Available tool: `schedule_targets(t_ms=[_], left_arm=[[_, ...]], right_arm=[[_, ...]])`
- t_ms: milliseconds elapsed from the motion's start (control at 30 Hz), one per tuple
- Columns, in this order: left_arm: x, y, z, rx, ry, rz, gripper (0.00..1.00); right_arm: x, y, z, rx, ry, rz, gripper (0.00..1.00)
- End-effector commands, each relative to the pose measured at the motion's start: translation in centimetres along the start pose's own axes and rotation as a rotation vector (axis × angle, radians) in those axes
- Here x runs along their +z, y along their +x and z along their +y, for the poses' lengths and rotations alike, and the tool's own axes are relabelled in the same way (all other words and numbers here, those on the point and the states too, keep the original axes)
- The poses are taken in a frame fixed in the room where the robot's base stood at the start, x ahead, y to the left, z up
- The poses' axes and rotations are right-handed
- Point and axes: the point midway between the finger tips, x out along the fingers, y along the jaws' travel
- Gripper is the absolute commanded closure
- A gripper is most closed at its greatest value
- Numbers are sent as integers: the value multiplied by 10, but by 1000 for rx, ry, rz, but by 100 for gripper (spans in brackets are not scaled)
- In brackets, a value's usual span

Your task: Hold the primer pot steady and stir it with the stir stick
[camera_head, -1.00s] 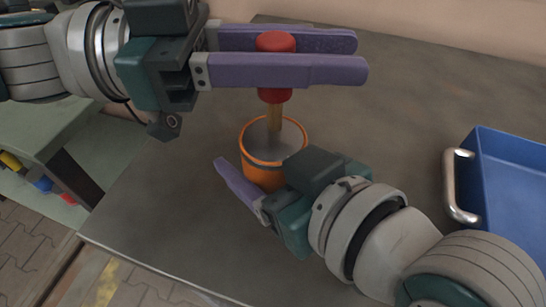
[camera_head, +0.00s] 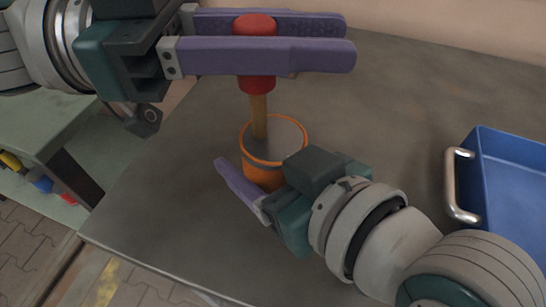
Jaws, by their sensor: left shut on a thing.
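The orange primer pot (camera_head: 262,175) stands upright on the grey table, with a grey surface inside. My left gripper (camera_head: 335,42) is shut on the red handle of the stir stick (camera_head: 257,85), above the pot. The stick is nearly upright, and its wooden lower end reaches down inside the pot at the left of its opening. My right gripper (camera_head: 250,178) is low at the pot's near right side. One purple finger shows along the pot's near left side. The other finger is hidden, so I cannot tell whether it clamps the pot.
A blue tray (camera_head: 505,185) with a metal handle (camera_head: 455,185) sits at the right of the table (camera_head: 390,110). The table behind the pot is clear.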

Motion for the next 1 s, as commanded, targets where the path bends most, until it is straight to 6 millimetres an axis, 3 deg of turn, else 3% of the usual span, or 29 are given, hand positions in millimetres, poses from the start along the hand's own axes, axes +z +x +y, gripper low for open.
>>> schedule_targets(t_ms=[1000], left_arm=[[-89,-1,0,0,1,-1,100]], right_arm=[[0,0,0,0,0,-1,100]])
